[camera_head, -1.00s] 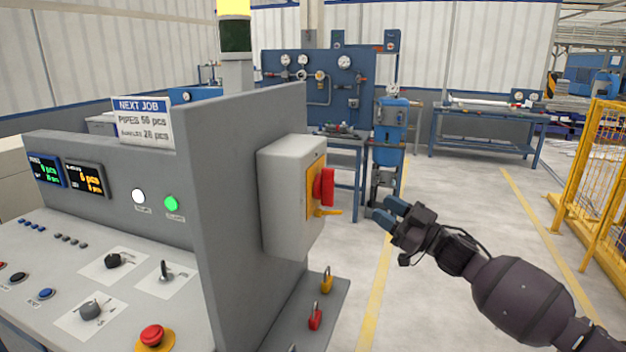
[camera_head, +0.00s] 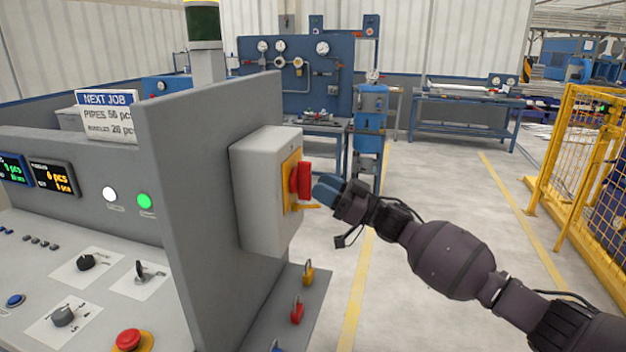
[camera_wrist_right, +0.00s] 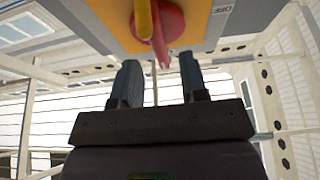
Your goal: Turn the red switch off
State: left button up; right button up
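The red switch (camera_head: 304,181) is a rotary handle on a yellow plate (camera_head: 289,185) on the side of a grey box (camera_head: 262,200). In the right wrist view the red switch (camera_wrist_right: 168,22) sits at the top, just beyond the fingertips. My right gripper (camera_head: 322,187) points at it from the right, very close. Whether a fingertip touches the switch, I cannot tell. My left gripper is not in view.
The grey box is fixed to an upright grey panel (camera_head: 205,190) of the control console. A yellow padlock (camera_head: 308,274) and a red padlock (camera_head: 297,312) are on the ledge below. A yellow fence (camera_head: 580,170) stands far right. The floor between is clear.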

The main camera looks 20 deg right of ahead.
aim_at(302, 181)
jog(key=shift+x, duration=1.5)
grip_shut()
